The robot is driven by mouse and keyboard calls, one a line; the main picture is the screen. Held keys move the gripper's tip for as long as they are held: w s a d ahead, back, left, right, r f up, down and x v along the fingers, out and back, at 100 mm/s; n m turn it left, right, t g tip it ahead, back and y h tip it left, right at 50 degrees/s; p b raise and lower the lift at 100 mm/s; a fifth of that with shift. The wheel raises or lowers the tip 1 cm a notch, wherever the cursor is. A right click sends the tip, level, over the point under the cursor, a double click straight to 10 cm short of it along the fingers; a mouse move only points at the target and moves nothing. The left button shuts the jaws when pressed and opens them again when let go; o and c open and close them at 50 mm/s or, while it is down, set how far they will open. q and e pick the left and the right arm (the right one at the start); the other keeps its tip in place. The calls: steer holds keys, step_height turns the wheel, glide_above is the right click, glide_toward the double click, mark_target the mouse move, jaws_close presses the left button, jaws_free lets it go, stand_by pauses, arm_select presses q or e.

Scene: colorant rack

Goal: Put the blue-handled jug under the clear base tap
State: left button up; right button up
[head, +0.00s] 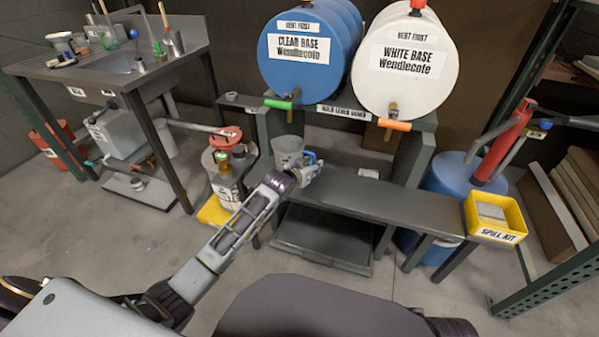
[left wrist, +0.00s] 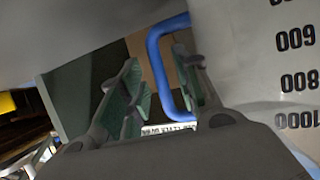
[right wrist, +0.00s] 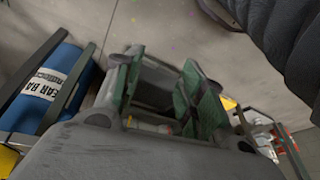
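The grey jug (head: 287,147) with a blue handle (head: 311,156) shows upright below the clear base tap (head: 291,98), which has a green lever, on the blue drum (head: 305,75). My left gripper (head: 306,169) is at the handle side. In the left wrist view the jug's marked wall (left wrist: 270,60) is at right, and the blue handle (left wrist: 156,60) passes between my parted fingers (left wrist: 155,95), one inside the loop. I see a gap at the outer finger. My right gripper (right wrist: 160,95) is open and empty in the right wrist view.
The white base drum (head: 405,85) with an orange-levered tap (head: 394,124) stands to the right. A dark bench (head: 385,200) runs rightward, mostly bare. A yellow spill kit bin (head: 495,215) sits at its right end. A safety can (head: 227,160) stands left of the jug.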

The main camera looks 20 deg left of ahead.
arm_select(q)
steer(key=shift+v, duration=0.95)
steer(key=p+v, duration=0.2)
steer(key=v, duration=0.6)
steer(key=shift+s+p, duration=0.15)
steer(key=shift+p, duration=0.25)
arm_select(e)
steer(key=shift+g+h, duration=0.3)
steer(key=shift+g, duration=0.3)
steer(key=f, duration=0.3)
steer(key=d+f, duration=0.1)
steer(key=f, duration=0.1)
steer(key=shift+s, duration=0.3)
arm_select(q)
steer(key=shift+a, duration=0.1)
arm_select(e)
steer(key=shift+w+r, duration=0.1)
steer(key=shift+r, duration=0.05)
